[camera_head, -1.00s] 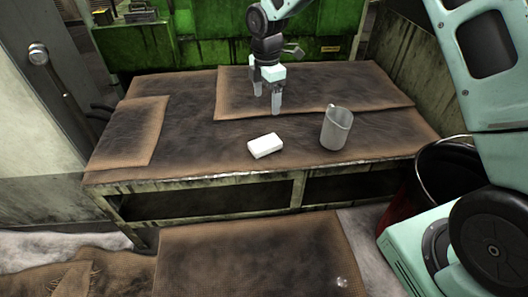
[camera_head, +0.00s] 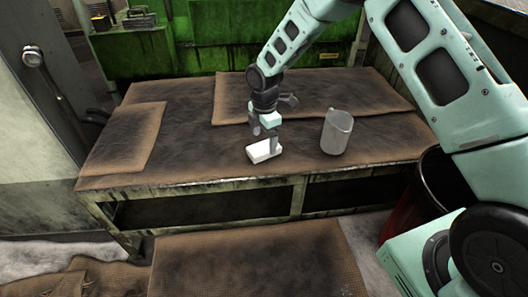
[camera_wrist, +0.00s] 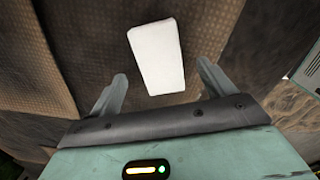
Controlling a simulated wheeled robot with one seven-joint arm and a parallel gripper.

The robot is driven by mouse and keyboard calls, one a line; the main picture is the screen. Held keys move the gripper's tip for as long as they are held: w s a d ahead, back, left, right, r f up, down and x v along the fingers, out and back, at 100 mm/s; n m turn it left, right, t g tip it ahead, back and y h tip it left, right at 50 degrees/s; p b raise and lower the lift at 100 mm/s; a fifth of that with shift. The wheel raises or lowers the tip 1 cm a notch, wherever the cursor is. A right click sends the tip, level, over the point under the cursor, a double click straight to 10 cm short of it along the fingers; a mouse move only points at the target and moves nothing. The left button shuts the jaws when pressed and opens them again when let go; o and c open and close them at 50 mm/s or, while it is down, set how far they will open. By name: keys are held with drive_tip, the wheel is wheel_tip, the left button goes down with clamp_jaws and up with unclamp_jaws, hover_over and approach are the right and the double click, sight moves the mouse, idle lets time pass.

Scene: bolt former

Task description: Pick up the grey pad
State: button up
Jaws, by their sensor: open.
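The pad (camera_head: 262,152) is a small pale, nearly white block lying flat on the workbench near its front edge. My gripper (camera_head: 266,143) is open just above it, pointing down, and its fingers partly cover the pad in the head view. In the wrist view the pad (camera_wrist: 158,56) lies ahead of the open fingertips (camera_wrist: 162,82), roughly centred between them, with its near end reaching toward the gap. The fingers show no contact with it. Their exact height above the bench is hard to tell.
Brown mats (camera_head: 130,138) lie on the bench top. A dark bin (camera_head: 432,190) stands at the right. The bench left of the pad is clear.

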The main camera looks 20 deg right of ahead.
sight(264, 147)
wheel_tip(264, 147, down, 4)
drive_tip(key=shift+a+r+b, duration=0.1)
drive_tip(key=shift+r+b, duration=0.1)
drive_tip(key=shift+b, duration=0.15)
drive_tip(key=c, duration=1.1)
drive_tip(key=shift+r, duration=0.1)
wheel_tip(264, 147, up, 10)
drive_tip(key=shift+f+p, duration=0.1)
drive_tip(key=shift+p, duration=1.15)
